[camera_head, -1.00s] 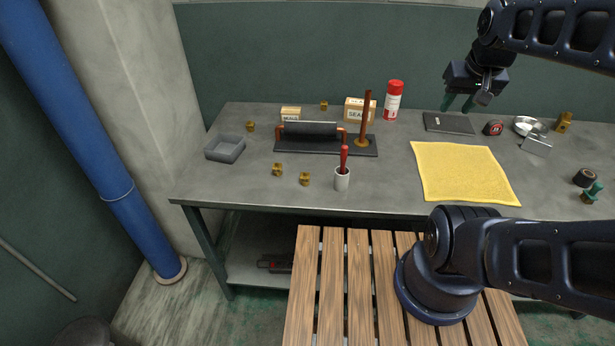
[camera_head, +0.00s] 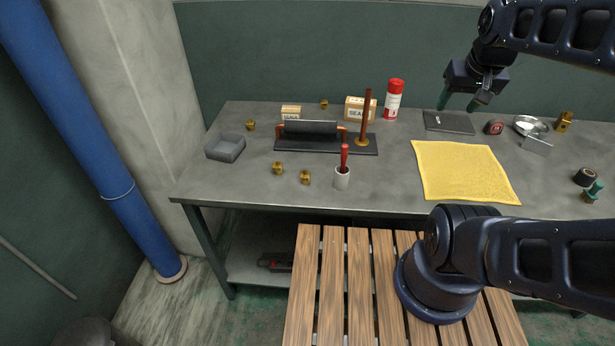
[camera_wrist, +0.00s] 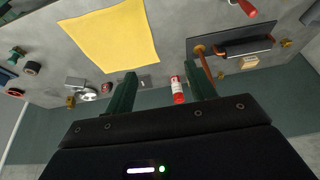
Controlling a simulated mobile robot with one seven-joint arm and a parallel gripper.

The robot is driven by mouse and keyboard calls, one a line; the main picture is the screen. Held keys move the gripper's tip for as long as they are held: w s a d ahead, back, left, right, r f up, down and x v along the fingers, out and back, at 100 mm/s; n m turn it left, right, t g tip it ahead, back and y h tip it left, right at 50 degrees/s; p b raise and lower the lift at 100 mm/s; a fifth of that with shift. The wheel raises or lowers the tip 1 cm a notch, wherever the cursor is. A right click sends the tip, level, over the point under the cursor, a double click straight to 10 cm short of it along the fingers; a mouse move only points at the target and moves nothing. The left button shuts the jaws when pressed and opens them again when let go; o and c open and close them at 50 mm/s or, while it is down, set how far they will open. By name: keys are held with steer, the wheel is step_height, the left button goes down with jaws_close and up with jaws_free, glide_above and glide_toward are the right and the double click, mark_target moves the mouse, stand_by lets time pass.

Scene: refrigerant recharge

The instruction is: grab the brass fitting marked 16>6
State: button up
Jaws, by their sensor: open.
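Several small brass fittings stand on the grey workbench: one at the back left (camera_head: 250,125), one at the back (camera_head: 323,104), two near the front, at left (camera_head: 278,168) and right (camera_head: 305,177), and a taller brass piece (camera_head: 564,121) at the far right. Their markings are too small to read, so I cannot tell which is 16>6. My gripper (camera_head: 461,101) is open and empty above the back right of the bench, over a dark flat plate. In the wrist view its two green fingers (camera_wrist: 160,90) are apart with nothing between them.
The grey bench (camera_head: 390,185) holds a grey tray (camera_head: 225,148), a black stand with a roller (camera_head: 310,135), a cup with a red-handled tool (camera_head: 342,178), a red-white can (camera_head: 393,100), boxes (camera_head: 360,110), and a yellow cloth (camera_head: 463,172). The front left is fairly clear.

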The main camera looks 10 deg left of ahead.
steer(key=w+a+f+n+g, duration=0.1)
steer(key=w+a+f+n, duration=0.35)
steer(key=w+a, duration=0.4)
steer(key=n+g, duration=0.4)
steer(key=n, duration=0.9)
glide_above(304, 174)
steer(key=f, duration=1.8)
steer(key=shift+w+d+f, duration=0.1)
steer(key=shift+w+d, duration=0.15)
steer(key=shift+a+f+n, duration=0.25)
steer(key=shift+s+f, duration=0.15)
steer(key=shift+f, duration=5.2)
